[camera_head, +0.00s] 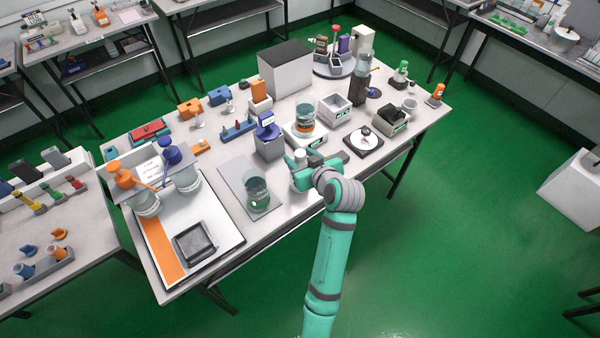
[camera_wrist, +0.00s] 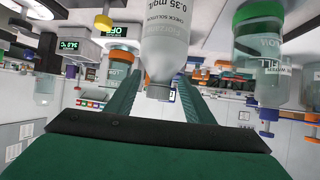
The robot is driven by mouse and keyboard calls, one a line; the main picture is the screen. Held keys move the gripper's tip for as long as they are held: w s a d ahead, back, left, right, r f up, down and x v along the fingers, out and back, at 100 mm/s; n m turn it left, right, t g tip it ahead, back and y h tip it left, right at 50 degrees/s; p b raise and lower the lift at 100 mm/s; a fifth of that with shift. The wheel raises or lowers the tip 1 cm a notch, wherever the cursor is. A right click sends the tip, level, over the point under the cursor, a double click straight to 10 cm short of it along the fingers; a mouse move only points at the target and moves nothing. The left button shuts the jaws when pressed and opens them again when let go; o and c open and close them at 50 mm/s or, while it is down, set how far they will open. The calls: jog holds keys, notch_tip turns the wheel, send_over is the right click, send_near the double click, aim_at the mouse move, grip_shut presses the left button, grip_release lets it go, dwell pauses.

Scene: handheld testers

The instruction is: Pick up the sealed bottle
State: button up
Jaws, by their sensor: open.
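A white bottle with a pale cap shows upside down in the wrist view (camera_wrist: 165,45). Its label reads 0.35 mg/L; whether it is sealed is hard to tell. In the head view it stands on the table by my gripper (camera_head: 300,157). My gripper (camera_wrist: 158,98) is open, with a green finger on either side of the bottle's cap end in the picture. Contact between fingers and bottle cannot be made out.
A clear jar with a green band (camera_head: 257,190) stands on a grey mat left of my gripper; it is close in the wrist view (camera_wrist: 262,60). A balance holding a jar (camera_head: 304,132) stands behind the bottle.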

jog(key=shift+w+a+f, duration=0.1)
jog(key=shift+w, duration=0.1)
grip_shut()
dwell(0.3)
